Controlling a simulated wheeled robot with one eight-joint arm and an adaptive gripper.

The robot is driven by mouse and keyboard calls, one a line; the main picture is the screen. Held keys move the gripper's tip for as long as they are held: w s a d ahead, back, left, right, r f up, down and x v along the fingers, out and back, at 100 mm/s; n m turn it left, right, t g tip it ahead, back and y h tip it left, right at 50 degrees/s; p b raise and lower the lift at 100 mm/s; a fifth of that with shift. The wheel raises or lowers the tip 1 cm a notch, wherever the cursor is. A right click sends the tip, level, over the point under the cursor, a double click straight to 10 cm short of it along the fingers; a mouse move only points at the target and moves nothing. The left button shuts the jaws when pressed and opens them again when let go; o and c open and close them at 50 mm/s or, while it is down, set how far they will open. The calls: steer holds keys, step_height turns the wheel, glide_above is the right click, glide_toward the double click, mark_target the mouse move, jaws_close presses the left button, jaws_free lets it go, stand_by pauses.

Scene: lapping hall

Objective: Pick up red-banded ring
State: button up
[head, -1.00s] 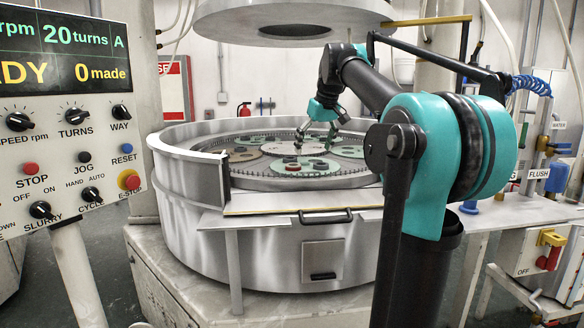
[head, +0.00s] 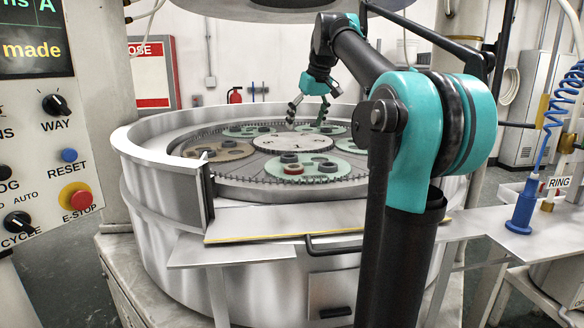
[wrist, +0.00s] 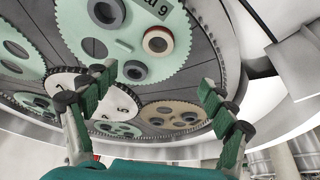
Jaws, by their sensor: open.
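The red-banded ring (head: 293,169) sits on the near green toothed carrier (head: 325,172) on the machine's round plate. In the wrist view the ring (wrist: 158,41) shows a reddish-brown band, a pale face and a dark centre, lying flat near the carrier's edge.
Dark grey rings (head: 289,158) sit beside the red-banded one. A numbered white disc (head: 293,143) lies at the plate's centre. The tub's raised metal wall (head: 155,170) surrounds the plate, with a low front ledge (head: 290,222). An upper plate (head: 270,8) hangs overhead.

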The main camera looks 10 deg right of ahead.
glide_above(297, 169)
step_height(297, 169, down, 11)
steer(key=shift+w+d+f, duration=0.1)
steer(key=x, duration=0.5)
steer(key=shift+w+d, duration=0.1)
steer(key=shift+w, duration=0.1)
steer(key=c, duration=1.4)
